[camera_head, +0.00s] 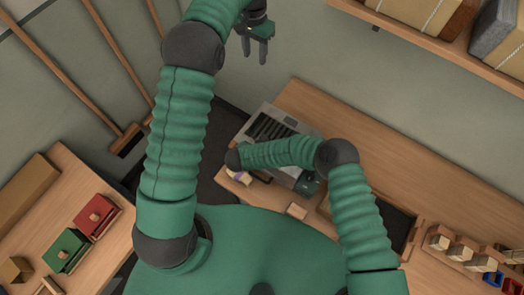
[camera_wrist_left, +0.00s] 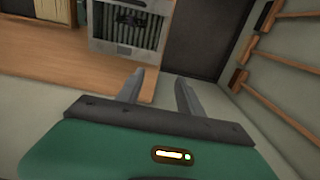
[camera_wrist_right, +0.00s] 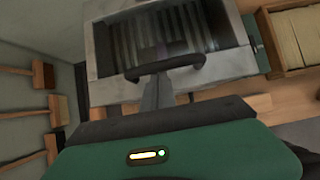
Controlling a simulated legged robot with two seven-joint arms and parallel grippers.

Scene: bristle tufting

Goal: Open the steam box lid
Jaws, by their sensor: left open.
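The steam box (camera_head: 243,146) is a grey metal box with a dark slatted top face, on the bench left of centre. In the right wrist view the box (camera_wrist_right: 104,62) fills the upper middle, with a dark bar handle (camera_wrist_right: 188,64) across its near side. My right gripper (camera_wrist_right: 157,92) has its fingers close together at that handle; the fingertips are hidden behind the bar. I cannot tell whether they touch it. My arm hides this gripper in the head view. My left gripper (camera_head: 257,49) is open and empty, raised near the wall. The box also shows in the left wrist view (camera_wrist_left: 97,46).
A wooden bench (camera_head: 330,108) runs beside the box; a dark wood-framed tray (camera_head: 399,228) and brush-like blocks (camera_head: 460,252) are right. A left table holds a red box (camera_head: 98,218) and a green box (camera_head: 66,250). A shelf (camera_head: 440,40) hangs upper right.

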